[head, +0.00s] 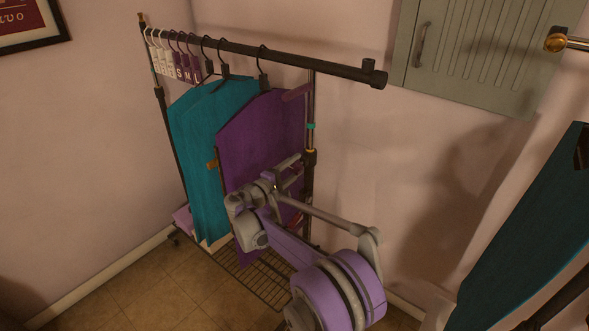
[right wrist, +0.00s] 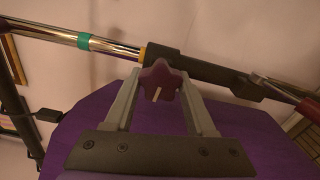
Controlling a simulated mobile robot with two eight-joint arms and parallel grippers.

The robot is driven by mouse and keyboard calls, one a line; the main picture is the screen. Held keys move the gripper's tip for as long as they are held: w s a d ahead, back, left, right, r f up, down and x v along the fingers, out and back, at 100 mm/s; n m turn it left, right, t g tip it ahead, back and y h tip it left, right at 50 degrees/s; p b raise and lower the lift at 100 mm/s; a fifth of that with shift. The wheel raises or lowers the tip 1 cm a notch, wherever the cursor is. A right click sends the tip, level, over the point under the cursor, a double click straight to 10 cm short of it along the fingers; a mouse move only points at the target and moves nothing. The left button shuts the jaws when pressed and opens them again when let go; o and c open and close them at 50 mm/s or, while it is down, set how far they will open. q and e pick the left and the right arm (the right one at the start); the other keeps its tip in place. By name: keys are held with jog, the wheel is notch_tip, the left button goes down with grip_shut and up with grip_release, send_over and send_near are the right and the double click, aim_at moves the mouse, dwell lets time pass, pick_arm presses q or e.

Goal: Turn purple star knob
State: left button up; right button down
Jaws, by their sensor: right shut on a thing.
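The purple star knob (right wrist: 159,83) is a dark star shape with a short pale mark, on the black sleeve of the rack's upright. My right gripper (right wrist: 161,78) has one finger on each side of the knob and is shut on it. In the head view my right gripper (head: 287,172) is at the right upright of the clothes rack, just below its brass-coloured collar (head: 310,157), and hides the knob. My left gripper is not in view.
A purple garment (head: 262,135) and teal garments (head: 193,140) hang close beside my right arm. The rack's top bar (head: 300,59) runs above. A wire shelf (head: 262,280) is below. A teal board (head: 535,225) stands at the right, and a grey-green cabinet (head: 475,50) is on the wall.

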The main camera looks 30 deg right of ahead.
jog(key=shift+n, duration=1.3)
jog(key=shift+c, duration=1.2)
grip_release()
jog(key=b+v, duration=0.1)
jog(key=v, duration=0.9)
jog(key=shift+s+a, duration=0.2)
jog(key=shift+a, duration=0.15)
